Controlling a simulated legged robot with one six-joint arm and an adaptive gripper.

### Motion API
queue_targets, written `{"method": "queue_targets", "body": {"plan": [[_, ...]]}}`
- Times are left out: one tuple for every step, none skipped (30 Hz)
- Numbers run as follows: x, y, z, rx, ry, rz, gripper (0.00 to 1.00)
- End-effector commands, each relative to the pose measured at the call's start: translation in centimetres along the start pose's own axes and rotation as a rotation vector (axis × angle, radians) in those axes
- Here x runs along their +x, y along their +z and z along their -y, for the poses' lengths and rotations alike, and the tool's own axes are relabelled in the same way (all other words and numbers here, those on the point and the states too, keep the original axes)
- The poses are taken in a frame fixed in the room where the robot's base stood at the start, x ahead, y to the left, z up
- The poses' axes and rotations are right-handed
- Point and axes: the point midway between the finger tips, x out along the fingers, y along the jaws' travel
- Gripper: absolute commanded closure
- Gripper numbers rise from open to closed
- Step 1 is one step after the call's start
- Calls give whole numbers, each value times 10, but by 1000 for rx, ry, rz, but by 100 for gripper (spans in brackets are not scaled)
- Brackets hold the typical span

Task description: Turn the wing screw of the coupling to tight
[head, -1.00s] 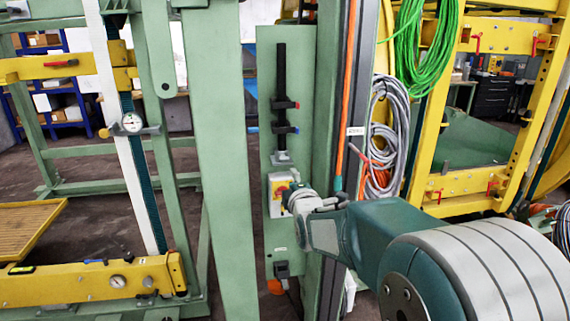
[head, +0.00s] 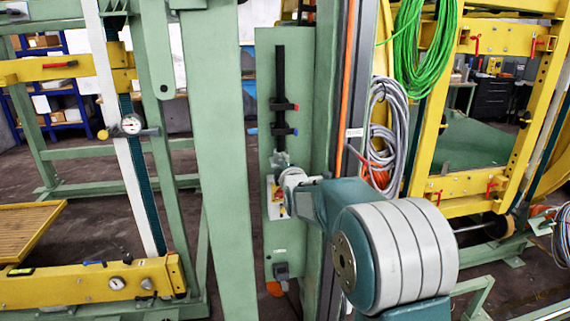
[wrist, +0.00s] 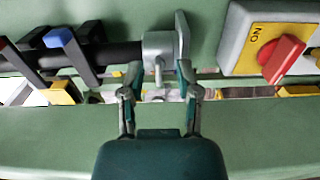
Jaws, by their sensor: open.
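In the wrist view the coupling (wrist: 158,45) is a grey metal block at the end of a black pipe (wrist: 118,55), beside an upright grey plate. A small grey wing screw (wrist: 158,72) hangs from its lower side. My gripper (wrist: 158,73) is open, with one finger to each side of the wing screw; whether either finger touches it I cannot tell. In the head view my gripper (head: 284,166) is at the lower end of the black pipe on the green panel, and my wrist partly hides the coupling (head: 281,158).
A grey switch box (wrist: 270,35) with a yellow plate and red knob (wrist: 281,58) sits to the right of the coupling. Levers with red and blue (wrist: 61,37) ends cross the pipe at left. A green post (head: 215,150) stands left of the panel.

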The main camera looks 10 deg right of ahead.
Motion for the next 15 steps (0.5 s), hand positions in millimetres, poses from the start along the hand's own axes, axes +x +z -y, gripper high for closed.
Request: {"method": "queue_targets", "body": {"plan": [[0,0,0,0,0,-1,57],[0,0,0,0,0,0,57],[0,0,0,0,0,0,57],[0,0,0,0,0,0,57],[0,0,0,0,0,0,70],[0,0,0,0,0,0,88],[0,0,0,0,0,0,100],[0,0,0,1,0,0,100],[0,0,0,1,-1,0,100],[0,1,0,1,-1,0,100],[0,1,1,2,-1,0,100],[0,2,1,2,-2,1,100],[0,2,1,2,-2,1,100],[0,2,1,3,-2,1,100],[0,2,1,3,-3,2,100]]}}
